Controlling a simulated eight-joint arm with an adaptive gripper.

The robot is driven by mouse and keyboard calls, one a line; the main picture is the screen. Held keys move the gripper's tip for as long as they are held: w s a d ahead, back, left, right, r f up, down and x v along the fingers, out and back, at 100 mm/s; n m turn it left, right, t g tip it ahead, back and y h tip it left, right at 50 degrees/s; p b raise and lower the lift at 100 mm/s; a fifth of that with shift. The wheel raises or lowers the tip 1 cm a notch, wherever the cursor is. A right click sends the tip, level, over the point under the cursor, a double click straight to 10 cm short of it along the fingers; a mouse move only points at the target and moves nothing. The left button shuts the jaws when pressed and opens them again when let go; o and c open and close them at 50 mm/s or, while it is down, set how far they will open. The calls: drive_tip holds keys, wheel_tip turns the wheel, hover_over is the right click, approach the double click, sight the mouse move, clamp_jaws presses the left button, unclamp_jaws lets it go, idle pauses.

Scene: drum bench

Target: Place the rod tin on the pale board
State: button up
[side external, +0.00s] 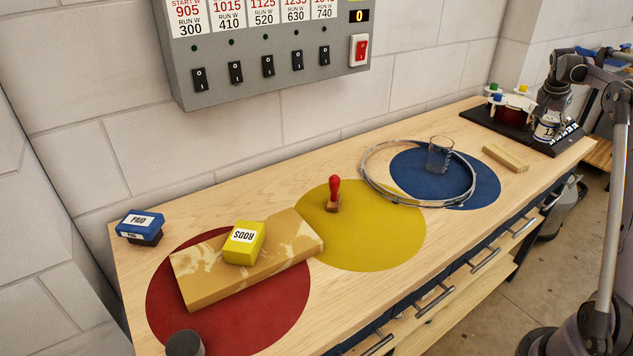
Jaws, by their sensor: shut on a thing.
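The yellow rod tin (244,243), with an upside-down "RODS" label, rests on top of the tan board with pale patches (203,287) at the left of the bench. No gripper is near it. My gripper (550,111) is far off at the right end of the bench, pointing down. It is shut on a small jar with a white label (545,131), over or on the black tray (480,117). Whether the jar touches the tray is hard to tell. The fingertips are small and dark here.
The board lies partly over a red circle (285,312). A red-handled stamp (334,193), a metal hoop (372,185), a glass (440,155) and a wooden block (505,157) stand between. A blue "PAID" box (140,222) is at the left; a dark cylinder (185,344) is in front.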

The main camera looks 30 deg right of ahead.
drive_tip(key=w+f, duration=0.1)
drive_tip(key=w, duration=0.1)
drive_tip(key=w+f, duration=0.2)
drive_tip(key=w, duration=0.1)
drive_tip(key=w+a+f, duration=0.1)
drive_tip(key=w+f, duration=0.1)
drive_tip(key=w, duration=0.1)
drive_tip(key=shift+w, duration=0.1)
drive_tip(key=shift+f, duration=2)
drive_tip(key=shift+f, duration=0.15)
drive_tip(key=o, duration=1.3)
drive_tip(key=shift+o, duration=0.2)
